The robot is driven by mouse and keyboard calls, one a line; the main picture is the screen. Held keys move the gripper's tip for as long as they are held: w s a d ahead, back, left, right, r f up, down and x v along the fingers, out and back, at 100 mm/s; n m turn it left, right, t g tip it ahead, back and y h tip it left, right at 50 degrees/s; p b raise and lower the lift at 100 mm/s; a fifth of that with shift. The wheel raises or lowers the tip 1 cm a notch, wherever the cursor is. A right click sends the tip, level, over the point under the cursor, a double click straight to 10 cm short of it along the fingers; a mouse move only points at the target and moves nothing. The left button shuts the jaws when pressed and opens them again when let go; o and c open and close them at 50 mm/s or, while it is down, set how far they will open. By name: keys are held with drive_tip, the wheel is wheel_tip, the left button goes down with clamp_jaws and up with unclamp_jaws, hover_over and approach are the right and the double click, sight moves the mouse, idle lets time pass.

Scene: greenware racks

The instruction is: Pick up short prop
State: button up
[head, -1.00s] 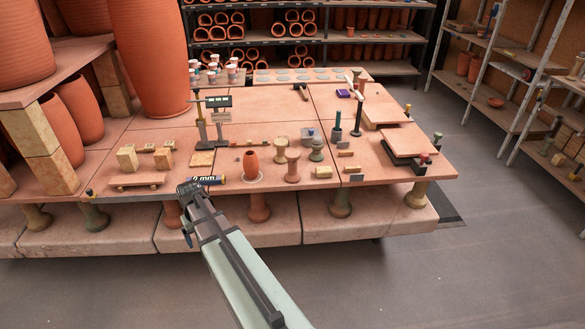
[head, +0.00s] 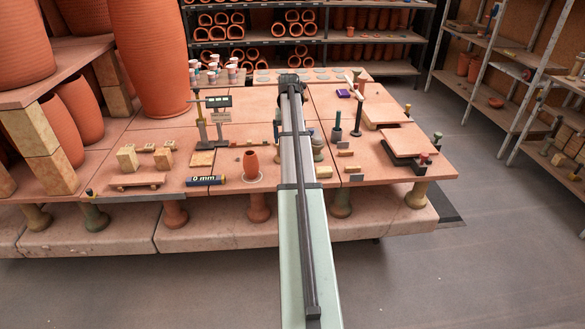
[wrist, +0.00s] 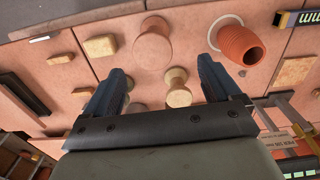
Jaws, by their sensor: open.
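My gripper (wrist: 162,68) is open and empty. In the wrist view a cream spool-shaped prop (wrist: 178,88) lies in the space between the fingers, below them and nearer the right one. A wider pinkish spool-shaped prop (wrist: 152,45) stands beyond it. Another spool-shaped piece (wrist: 136,108) is partly hidden by the left finger. I cannot tell for certain which is the short prop.
A terracotta vase (head: 251,164) stands left of my arm; it also shows in the wrist view (wrist: 240,45).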

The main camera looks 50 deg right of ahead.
drive_tip(key=shift+s+d+r, duration=0.2)
drive_tip(key=shift+d, duration=0.25)
drive_tip(key=shift+f, duration=0.25)
wheel_tip(320, 180, down, 8)
drive_tip(key=shift+r, duration=0.15)
drive_tip(key=shift+d+f, duration=0.2)
drive_tip(key=shift+f, duration=2.5)
drive_tip(key=c, duration=1.2)
drive_tip(key=shift+c, duration=0.3)
drive_tip(key=shift+r, duration=0.15)
